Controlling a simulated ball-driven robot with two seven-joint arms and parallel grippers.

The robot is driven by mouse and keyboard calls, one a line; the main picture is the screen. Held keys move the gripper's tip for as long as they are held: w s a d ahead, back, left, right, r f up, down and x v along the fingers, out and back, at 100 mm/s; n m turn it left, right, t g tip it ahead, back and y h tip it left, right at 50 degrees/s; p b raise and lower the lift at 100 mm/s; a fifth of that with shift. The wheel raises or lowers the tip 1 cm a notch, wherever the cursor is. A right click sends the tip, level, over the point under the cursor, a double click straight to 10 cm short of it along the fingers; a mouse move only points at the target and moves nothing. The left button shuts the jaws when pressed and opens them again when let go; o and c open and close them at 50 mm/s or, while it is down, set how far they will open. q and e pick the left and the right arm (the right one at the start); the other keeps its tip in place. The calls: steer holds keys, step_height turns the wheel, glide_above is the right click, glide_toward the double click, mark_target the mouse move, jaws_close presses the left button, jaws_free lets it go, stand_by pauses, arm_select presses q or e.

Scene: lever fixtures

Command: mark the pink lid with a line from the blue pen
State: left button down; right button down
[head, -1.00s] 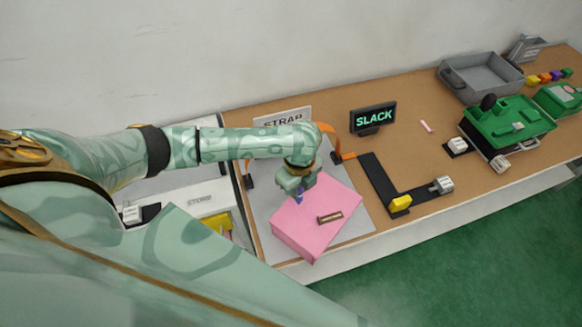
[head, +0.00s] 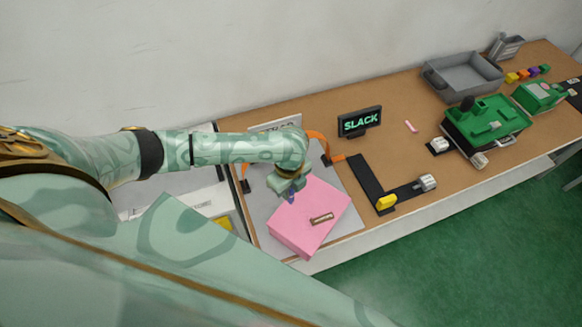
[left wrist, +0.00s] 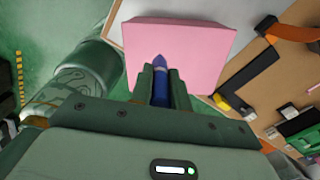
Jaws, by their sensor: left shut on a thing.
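The pink lid (head: 309,219) is the top of a pink box standing on a grey mat at the table's near left. A small brown label or handle (head: 322,219) lies on its right part in the head view. My left gripper (head: 290,187) is at the lid's far left edge, shut on the blue pen (head: 292,196). In the left wrist view the blue pen (left wrist: 160,80) sticks out between the two fingers, its tip over the pink surface (left wrist: 183,55). I cannot tell whether the tip touches. No line shows on the lid. My right gripper is not in view.
An orange strap (head: 322,146) arches behind the box. A black L-shaped track with a yellow block (head: 386,202) lies to the right. A "SLACK" sign (head: 360,121), a green case (head: 487,122) and a grey tray (head: 463,76) stand farther right.

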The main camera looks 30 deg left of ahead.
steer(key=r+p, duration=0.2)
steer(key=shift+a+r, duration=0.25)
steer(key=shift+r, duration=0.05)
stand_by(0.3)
